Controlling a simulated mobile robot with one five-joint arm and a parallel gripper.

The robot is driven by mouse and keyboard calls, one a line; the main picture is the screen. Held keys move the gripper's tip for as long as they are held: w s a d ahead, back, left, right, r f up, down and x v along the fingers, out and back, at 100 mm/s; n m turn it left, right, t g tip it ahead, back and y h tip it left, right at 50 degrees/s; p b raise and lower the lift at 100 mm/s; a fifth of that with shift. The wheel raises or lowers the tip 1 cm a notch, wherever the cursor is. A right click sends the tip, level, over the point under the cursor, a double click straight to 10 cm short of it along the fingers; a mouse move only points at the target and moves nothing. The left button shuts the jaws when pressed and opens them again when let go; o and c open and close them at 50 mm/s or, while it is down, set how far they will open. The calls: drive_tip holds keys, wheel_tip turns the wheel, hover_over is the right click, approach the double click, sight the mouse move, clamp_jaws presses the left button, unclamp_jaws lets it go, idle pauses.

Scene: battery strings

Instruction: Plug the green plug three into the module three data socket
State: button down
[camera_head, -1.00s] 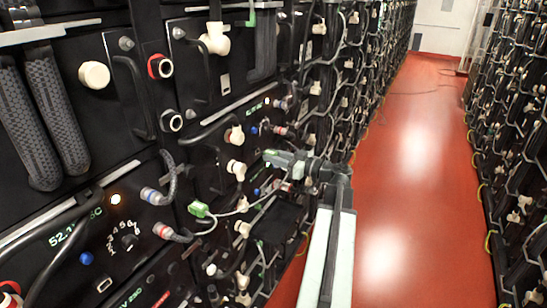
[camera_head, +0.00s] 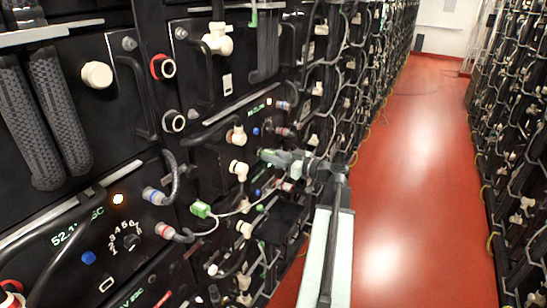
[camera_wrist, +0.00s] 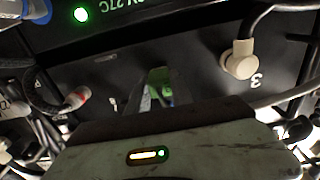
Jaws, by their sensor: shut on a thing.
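My gripper (camera_wrist: 160,88) is shut on a green plug (camera_wrist: 166,92), seen between the fingers in the wrist view. The plug points at the black front of a module marked 3 (camera_wrist: 200,70). I cannot tell whether it touches the panel. The data socket cannot be made out; the plug and fingers cover the panel there. In the head view my gripper (camera_head: 268,156) reaches left to the rack, close to a cream elbow connector (camera_head: 239,169). The held plug cannot be made out there.
A cream elbow connector (camera_wrist: 240,60) stands right of the plug, a red-ringed connector (camera_wrist: 76,98) left. A green lamp (camera_wrist: 81,15) glows above. Another green plug (camera_head: 201,209) with a white cable sits nearer on the rack. The red aisle floor (camera_head: 410,150) is clear.

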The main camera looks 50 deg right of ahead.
drive_tip(key=shift+x, duration=0.8)
drive_tip(key=c, duration=1.1)
unclamp_jaws()
drive_tip(key=shift+o, duration=0.2)
drive_tip(key=v, duration=0.7)
drive_tip(key=shift+s, duration=0.4)
drive_tip(key=shift+s+d, duration=0.1)
